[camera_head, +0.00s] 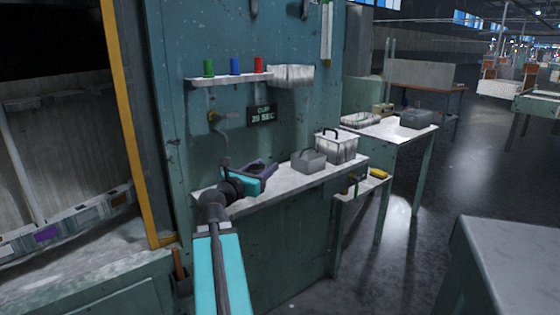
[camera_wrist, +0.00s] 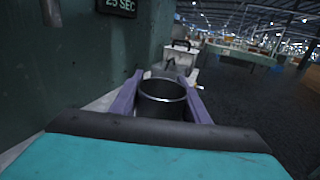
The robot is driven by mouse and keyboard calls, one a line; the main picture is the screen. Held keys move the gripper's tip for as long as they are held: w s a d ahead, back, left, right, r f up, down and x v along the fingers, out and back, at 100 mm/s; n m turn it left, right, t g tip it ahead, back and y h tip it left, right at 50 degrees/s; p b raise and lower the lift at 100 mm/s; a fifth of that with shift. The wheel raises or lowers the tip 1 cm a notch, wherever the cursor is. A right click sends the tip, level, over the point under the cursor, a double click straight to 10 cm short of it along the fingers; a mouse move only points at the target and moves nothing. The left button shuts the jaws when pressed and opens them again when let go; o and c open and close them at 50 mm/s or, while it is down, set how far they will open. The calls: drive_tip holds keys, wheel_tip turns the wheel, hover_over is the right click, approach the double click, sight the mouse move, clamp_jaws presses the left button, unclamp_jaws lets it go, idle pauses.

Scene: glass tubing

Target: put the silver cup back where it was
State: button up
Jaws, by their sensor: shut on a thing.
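My gripper (camera_head: 264,170) is over the left part of the narrow white wall bench (camera_head: 290,179). In the wrist view, its two purple fingers (camera_wrist: 161,97) are shut on a round cup, the silver cup (camera_wrist: 162,108), one finger on each side. The cup has a bright metal rim and looks dark inside and on its near wall. Its mouth faces up. In the head view the cup is mostly hidden by the gripper, and I cannot tell whether its base touches the bench.
A grey box (camera_head: 308,161) and a pale bin with a dark handle (camera_head: 336,146) stand to the right on the bench. Above are a small shelf (camera_head: 228,80) with green, blue and red cylinders, a pale box (camera_head: 291,75) and a "25 SEC" sign (camera_head: 261,114). The wall is close behind.

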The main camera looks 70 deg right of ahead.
drive_tip(key=p, duration=0.2)
drive_tip(key=shift+d+r+p, duration=0.1)
drive_tip(key=shift+d+p, duration=0.2)
drive_tip(key=shift+p, duration=0.05)
drive_tip(key=d+p, duration=0.1)
drive_tip(key=p, duration=0.3)
drive_tip(key=shift+d+p, duration=0.4)
drive_tip(key=d+p, duration=0.1)
drive_tip(key=p, duration=0.1)
drive_tip(key=shift+s+p, duration=0.1)
drive_tip(key=shift+p, duration=0.3)
drive_tip(key=shift+s+d+f, duration=0.1)
drive_tip(key=shift+d+f, duration=0.15)
drive_tip(key=shift+d, duration=1.3)
drive_tip(key=shift+s+d+f, duration=0.15)
drive_tip(key=shift+d+f, duration=0.1)
drive_tip(key=shift+d, duration=1.25)
drive_tip(key=shift+s+d+f, duration=0.1)
drive_tip(key=shift+d+f, duration=0.15)
drive_tip(key=shift+d, duration=1.3)
drive_tip(key=shift+d, duration=0.5)
drive_tip(key=shift+d+f, duration=0.25)
drive_tip(key=shift+a+f, duration=0.1)
drive_tip(key=shift+f, duration=1.45)
drive_tip(key=shift+f, duration=0.15)
